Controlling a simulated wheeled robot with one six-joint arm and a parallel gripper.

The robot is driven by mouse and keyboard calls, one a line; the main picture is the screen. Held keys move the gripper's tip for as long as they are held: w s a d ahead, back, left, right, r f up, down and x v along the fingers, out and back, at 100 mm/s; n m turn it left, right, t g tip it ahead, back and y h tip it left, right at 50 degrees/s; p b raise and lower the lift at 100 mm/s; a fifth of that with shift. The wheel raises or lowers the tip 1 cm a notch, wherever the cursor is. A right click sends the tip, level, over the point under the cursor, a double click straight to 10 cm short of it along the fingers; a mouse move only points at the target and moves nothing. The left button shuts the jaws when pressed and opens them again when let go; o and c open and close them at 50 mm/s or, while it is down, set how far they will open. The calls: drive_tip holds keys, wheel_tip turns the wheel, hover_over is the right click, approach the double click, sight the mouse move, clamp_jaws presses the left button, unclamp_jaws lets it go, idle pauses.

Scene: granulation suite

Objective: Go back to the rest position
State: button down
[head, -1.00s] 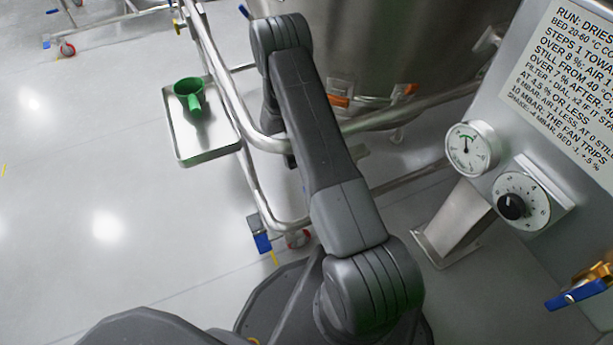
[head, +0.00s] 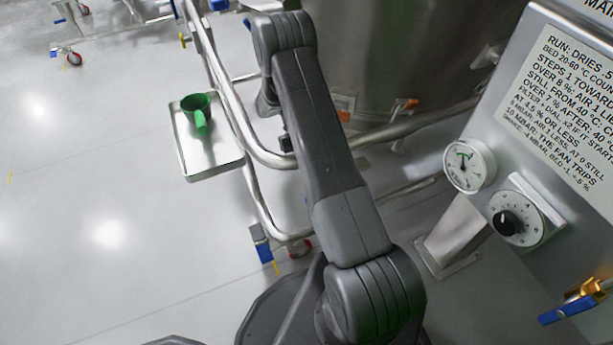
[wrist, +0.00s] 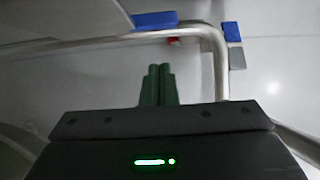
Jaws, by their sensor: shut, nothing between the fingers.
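My gripper (wrist: 158,86) shows in the wrist view, its two dark green fingers side by side and shut with nothing between them. Beyond the fingers are a metal tube frame and pale floor. In the head view my arm stretches up the middle of the picture, and the gripper itself is hidden there.
A large steel vessel (head: 400,60) stands behind my arm. A panel with a gauge (head: 469,165) and dial (head: 515,217) is close on the right. Open floor (head: 90,200) lies left.

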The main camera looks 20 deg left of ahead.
drive_tip(key=v, duration=0.4)
drive_tip(key=shift+p, duration=0.3)
drive_tip(key=b+x, duration=0.3)
drive_tip(key=x, duration=1)
drive_tip(key=shift+f, duration=0.25)
drive_tip(key=shift+s+d, duration=0.1)
